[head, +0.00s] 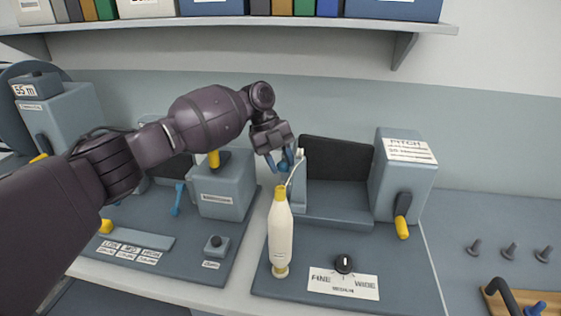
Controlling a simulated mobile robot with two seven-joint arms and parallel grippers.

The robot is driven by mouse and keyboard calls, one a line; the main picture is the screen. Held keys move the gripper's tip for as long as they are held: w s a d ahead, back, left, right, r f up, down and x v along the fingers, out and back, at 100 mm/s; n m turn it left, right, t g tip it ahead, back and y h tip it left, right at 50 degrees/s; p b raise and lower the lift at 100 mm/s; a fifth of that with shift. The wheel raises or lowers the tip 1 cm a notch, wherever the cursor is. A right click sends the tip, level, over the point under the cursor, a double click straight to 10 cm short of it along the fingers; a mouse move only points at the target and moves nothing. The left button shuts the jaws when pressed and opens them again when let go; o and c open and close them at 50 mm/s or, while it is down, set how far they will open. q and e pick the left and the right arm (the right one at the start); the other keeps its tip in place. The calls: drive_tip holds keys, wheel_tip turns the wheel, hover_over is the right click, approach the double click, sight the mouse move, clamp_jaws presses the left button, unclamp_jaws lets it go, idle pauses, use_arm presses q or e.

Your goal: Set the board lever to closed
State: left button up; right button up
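My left gripper (283,162) reaches over the right-hand board (266,281), behind the yellow top of a white bobbin (280,238). Its blue fingers look spread apart; a small blue part shows at the tips, and I cannot tell if they touch it. Several lever-like parts are in view, and none is labelled as the board lever. A blue lever (177,199) stands on the left board (218,273). A yellow-tipped dark lever (402,217) hangs down on the box labelled pitch (402,175). A dark bent handle (501,294) shows at the bottom right. My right gripper is not in view.
A black dial (344,263) with a fine/wide label (343,284) sits at the front of the right-hand board. Several grey pegs (509,252) stand at right. A shelf (260,24) with binders runs above. My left arm hides part of the left board.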

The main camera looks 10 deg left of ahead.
use_arm(q)
drive_tip(key=o, duration=0.3)
drive_tip(key=shift+w+a+r, duration=0.1)
drive_tip(key=shift+a+r, duration=0.05)
drive_tip(key=shift+r, duration=0.15)
drive_tip(key=b+v, duration=0.1)
drive_tip(key=v, duration=0.9)
